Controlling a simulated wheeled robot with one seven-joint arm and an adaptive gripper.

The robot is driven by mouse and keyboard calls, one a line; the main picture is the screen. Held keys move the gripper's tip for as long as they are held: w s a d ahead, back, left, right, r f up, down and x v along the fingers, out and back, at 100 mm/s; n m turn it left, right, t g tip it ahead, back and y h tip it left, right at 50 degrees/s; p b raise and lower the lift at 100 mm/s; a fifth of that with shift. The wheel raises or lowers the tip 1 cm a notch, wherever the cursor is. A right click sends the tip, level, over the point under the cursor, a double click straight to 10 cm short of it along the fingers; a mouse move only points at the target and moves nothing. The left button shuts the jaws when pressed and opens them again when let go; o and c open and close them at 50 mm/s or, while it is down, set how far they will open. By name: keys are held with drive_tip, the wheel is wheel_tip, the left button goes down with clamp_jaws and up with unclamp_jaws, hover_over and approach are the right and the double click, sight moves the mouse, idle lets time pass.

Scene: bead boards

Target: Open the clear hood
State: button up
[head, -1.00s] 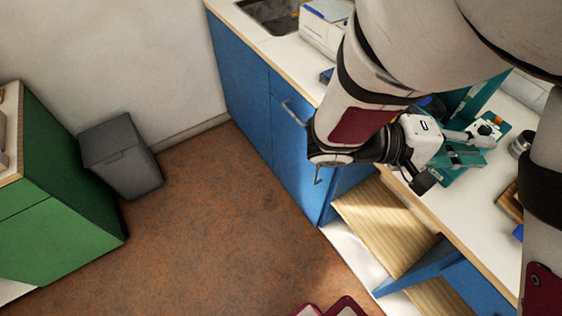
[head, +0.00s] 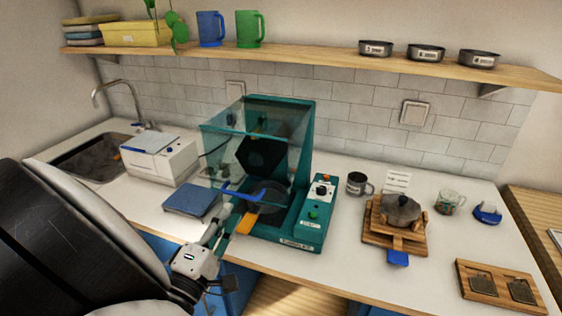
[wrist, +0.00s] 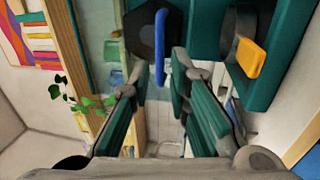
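The clear hood (head: 222,150) covers the front of a teal press (head: 305,130). A blue bar handle (head: 240,191) runs along its lower front edge, and it shows upright in the wrist view (wrist: 160,48). My gripper (head: 226,217) is in front of the press, close to the handle. In the wrist view my gripper (wrist: 160,78) is open, with the blue handle ahead in line with the gap between its fingers. Contact with the handle cannot be told. A dark round plate (head: 266,196) and an orange handle (head: 245,224) sit low in the press.
A control panel (head: 318,205) is on the press's right. A blue-topped scale (head: 192,200) and white box (head: 160,158) stand left. A shelf (head: 320,56) runs above.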

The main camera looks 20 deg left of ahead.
sight(240, 195)
drive_tip(key=w, duration=0.4)
drive_tip(key=w+r, duration=0.1)
drive_tip(key=w, duration=0.1)
drive_tip(key=shift+w+d+r+p, duration=0.1)
drive_tip(key=shift+w+d+p, duration=0.15)
drive_tip(key=shift+w+p, duration=0.1)
clamp_jaws()
